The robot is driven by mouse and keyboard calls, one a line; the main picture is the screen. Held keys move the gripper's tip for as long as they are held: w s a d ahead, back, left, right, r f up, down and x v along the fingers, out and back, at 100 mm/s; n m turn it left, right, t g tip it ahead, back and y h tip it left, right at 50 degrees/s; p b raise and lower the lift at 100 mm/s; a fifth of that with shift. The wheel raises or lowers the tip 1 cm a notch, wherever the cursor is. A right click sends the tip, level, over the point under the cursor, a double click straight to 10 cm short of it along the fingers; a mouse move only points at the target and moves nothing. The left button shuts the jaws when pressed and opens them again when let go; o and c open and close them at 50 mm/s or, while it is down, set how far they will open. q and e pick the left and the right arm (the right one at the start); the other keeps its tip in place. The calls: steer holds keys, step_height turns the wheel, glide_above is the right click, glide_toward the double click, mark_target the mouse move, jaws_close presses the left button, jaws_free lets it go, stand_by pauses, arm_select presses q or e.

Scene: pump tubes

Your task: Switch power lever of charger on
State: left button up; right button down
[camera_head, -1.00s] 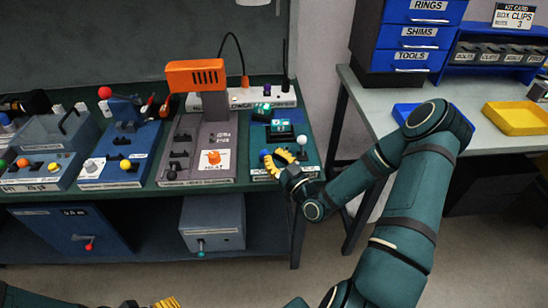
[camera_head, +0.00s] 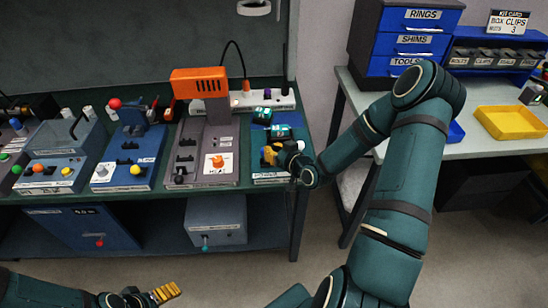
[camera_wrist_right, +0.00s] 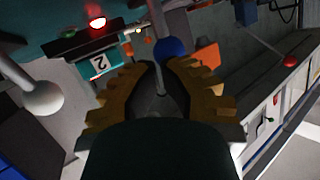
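The charger (camera_head: 285,165) is the blue unit at the right end of the bench, with teal packs (camera_head: 279,132) on it. It has a lever with a white ball knob, near in the wrist view (camera_wrist_right: 40,97), and a blue ball knob (camera_wrist_right: 170,47). My right gripper (camera_head: 268,154) is at the charger's front left. In the wrist view its yellow-padded fingertips (camera_wrist_right: 160,65) curve close together right at the blue knob; contact is not clear. A red lamp (camera_wrist_right: 97,22) glows near a label marked 2. My left gripper (camera_head: 166,292) is low, away from the bench.
Left of the charger stands a grey unit with an orange head (camera_head: 199,83). Other panels with ball knobs (camera_head: 130,160) fill the bench further left. A power strip (camera_head: 262,99) lies behind the charger. A side table at right holds a yellow tray (camera_head: 510,122).

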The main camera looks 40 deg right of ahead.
arm_select(q)
steer(key=shift+w+r, duration=0.1)
arm_select(e)
steer(key=shift+w+f, duration=0.1)
arm_select(q)
steer(key=shift+r, duration=0.1)
arm_select(e)
steer(key=shift+r, duration=0.85)
arm_select(q)
steer(key=shift+r, duration=0.35)
